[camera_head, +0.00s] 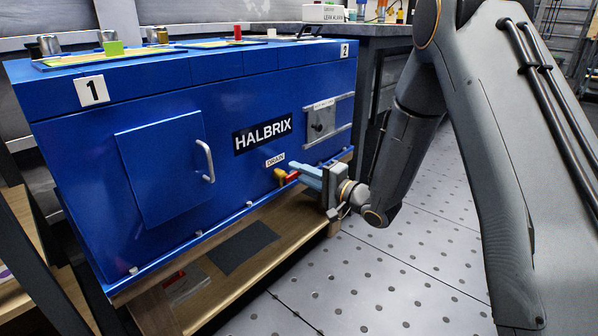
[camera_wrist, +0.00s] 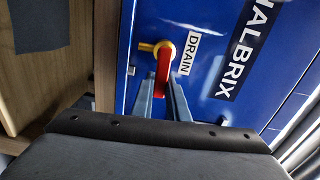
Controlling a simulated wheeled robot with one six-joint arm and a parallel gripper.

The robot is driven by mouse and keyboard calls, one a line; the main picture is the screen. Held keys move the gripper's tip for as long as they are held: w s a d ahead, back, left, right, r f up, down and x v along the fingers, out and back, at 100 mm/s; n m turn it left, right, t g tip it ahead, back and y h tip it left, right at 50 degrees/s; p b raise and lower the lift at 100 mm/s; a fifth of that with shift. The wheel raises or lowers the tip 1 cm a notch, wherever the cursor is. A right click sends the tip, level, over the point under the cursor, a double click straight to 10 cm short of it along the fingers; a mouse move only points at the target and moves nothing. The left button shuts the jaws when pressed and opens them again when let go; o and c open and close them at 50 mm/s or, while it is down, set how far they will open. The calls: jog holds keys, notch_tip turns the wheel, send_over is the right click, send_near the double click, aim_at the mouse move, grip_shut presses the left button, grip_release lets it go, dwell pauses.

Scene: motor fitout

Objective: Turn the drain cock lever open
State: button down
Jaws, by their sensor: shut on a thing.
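The drain cock is a brass fitting (camera_head: 280,174) with a red lever (camera_head: 291,177), low on the front of the blue HALBRIX cabinet, just below the DRAIN label (camera_head: 275,160). In the wrist view the brass body (camera_wrist: 164,48) is clear, and the red lever (camera_wrist: 162,72) runs from it towards my gripper. My gripper (camera_head: 300,173) reaches in from the right. Its light blue fingers (camera_wrist: 160,92) are shut on the red lever, one finger on each side. The lever's far end is partly hidden between the fingers.
The blue cabinet (camera_head: 80,150) carries a door with a handle (camera_head: 206,160) on the left and a latched plate (camera_head: 321,120) on the right. A wooden shelf (camera_head: 290,228) lies under the cabinet. The floor (camera_head: 400,275) in front is clear.

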jog(key=n+p, duration=0.1)
jog(key=p, duration=0.1)
jog(key=r+n+p, duration=0.1)
jog(key=n+p, duration=0.1)
jog(key=r+n+p, duration=0.1)
jog(key=p, duration=0.1)
jog(key=shift+s+a+n, duration=0.15)
jog(key=shift+s+n, duration=0.15)
jog(key=n+p, duration=0.1)
jog(key=n, duration=0.1)
jog(key=r+n+p, duration=0.1)
jog(key=p, duration=0.1)
jog(key=s+n+p, duration=0.1)
jog(key=n+p, duration=0.1)
jog(key=shift+a+r+n, duration=0.3)
jog(key=shift+a, duration=0.1)
jog(key=n, duration=0.1)
jog(key=n+p, duration=0.1)
jog(key=s+n+p, duration=0.1)
jog(key=shift+a+r, duration=0.3)
jog(key=shift+a, duration=0.1)
jog(key=shift+s+a+n+p, duration=0.25)
jog(key=shift+n+p, duration=0.4)
jog(key=shift+n, duration=0.35)
jog(key=shift+s+a+n+p, duration=0.2)
jog(key=shift+n+p, duration=0.4)
jog(key=shift+n, duration=0.4)
jog(key=c, duration=1.7)
grip_release()
jog(key=shift+s+d, duration=0.1)
